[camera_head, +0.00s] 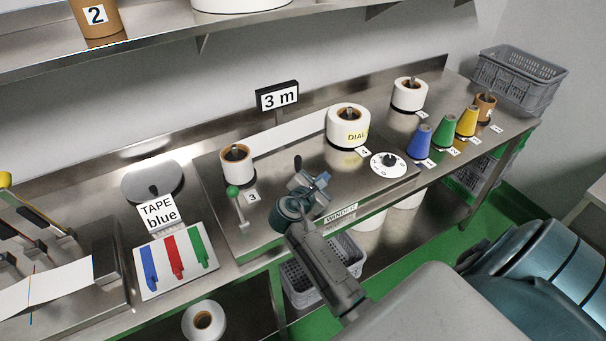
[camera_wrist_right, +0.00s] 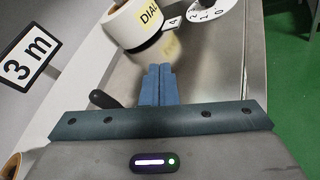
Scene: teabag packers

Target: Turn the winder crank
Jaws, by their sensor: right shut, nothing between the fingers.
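The winder (camera_head: 377,184) is a steel bench unit with a "WINDER" label on its front edge. A dark upright handle (camera_head: 298,163), probably the crank's, stands just behind my right gripper. It also shows in the right wrist view (camera_wrist_right: 103,99), left of the fingers and apart from them. The crank's arm and base are hidden. My right gripper (camera_head: 322,179) is over the winder top, its blue fingers (camera_wrist_right: 158,84) shut together and empty. A lever with a green knob (camera_head: 233,191) stands at the winder's left. My left gripper is not in view.
White rolls stand at the winder's left (camera_head: 236,166) and back (camera_head: 348,126), with a white strip between them. A dial (camera_head: 389,164) is at its right. Coloured cones (camera_head: 420,142) stand farther right. A "3 m" sign (camera_head: 278,97) stands behind. A "TAPE blue" card (camera_head: 158,212) is at left.

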